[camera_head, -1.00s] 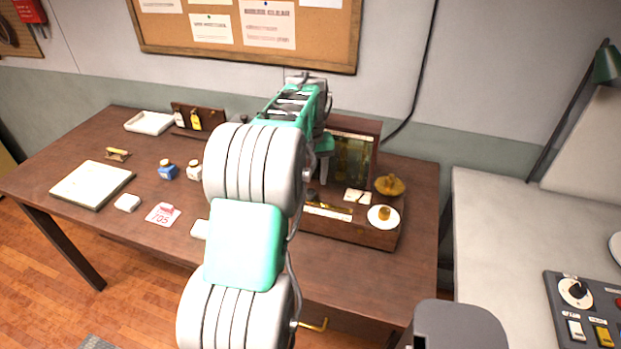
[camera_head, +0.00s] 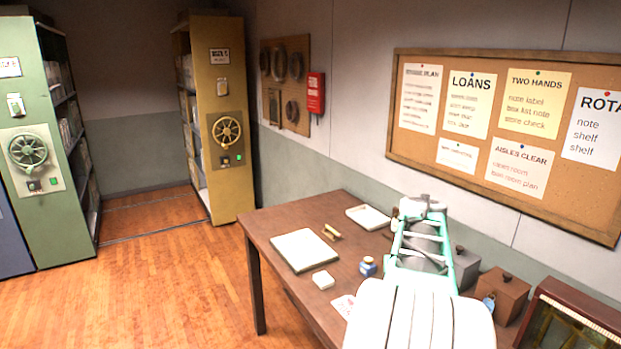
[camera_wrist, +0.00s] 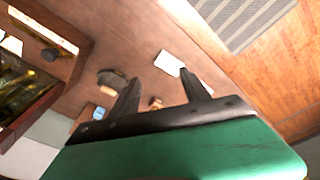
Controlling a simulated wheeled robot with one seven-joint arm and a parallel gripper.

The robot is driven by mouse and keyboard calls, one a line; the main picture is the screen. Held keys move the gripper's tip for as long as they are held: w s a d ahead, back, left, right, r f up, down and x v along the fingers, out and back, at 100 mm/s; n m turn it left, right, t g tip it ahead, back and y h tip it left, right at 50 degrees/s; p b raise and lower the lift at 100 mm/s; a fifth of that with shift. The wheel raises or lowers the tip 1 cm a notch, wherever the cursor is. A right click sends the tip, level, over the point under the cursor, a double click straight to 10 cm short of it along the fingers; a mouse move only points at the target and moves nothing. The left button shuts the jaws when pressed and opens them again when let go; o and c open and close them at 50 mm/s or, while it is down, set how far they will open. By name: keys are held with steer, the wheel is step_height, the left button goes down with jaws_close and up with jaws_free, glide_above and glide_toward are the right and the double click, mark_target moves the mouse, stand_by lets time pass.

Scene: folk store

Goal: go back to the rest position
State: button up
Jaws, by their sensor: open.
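My gripper (camera_wrist: 160,88) shows in the wrist view with its two dark fingers spread apart and nothing between them. It is over the wooden desk (camera_wrist: 140,30). In the head view my arm reaches over the right part of the desk (camera_head: 290,222), and the arm itself hides the gripper's fingers there. A white card or block (camera_wrist: 169,63) lies on the desk beyond the fingers in the wrist view.
On the desk are a pale board (camera_head: 304,250), a white tray (camera_head: 368,217), a small white block (camera_head: 323,280), a blue bottle (camera_head: 368,266) and a brown box (camera_head: 503,290). A glass-fronted case (camera_head: 570,325) stands at right. Shelving units (camera_head: 228,110) stand at left, with open floor (camera_head: 170,285) before them.

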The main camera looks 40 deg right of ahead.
steer(key=w+a+r+n+t, duration=0.1)
steer(key=w+a+n, duration=0.15)
steer(key=a, duration=0.45)
steer(key=w+a+n, duration=0.1)
steer(key=w+a, duration=0.3)
steer(key=a, duration=0.3)
steer(key=s+a+f+n+t, duration=0.1)
steer(key=a+n, duration=0.1)
steer(key=a, duration=1)
steer(key=s+a+f+n+t+y, duration=0.1)
steer(key=a+n, duration=0.2)
steer(key=a, duration=0.9)
steer(key=shift+f+t+b, duration=0.25)
steer(key=shift+t+b, duration=0.1)
steer(key=shift+t, duration=0.05)
steer(key=shift+s, duration=0.1)
steer(key=shift+c, duration=0.3)
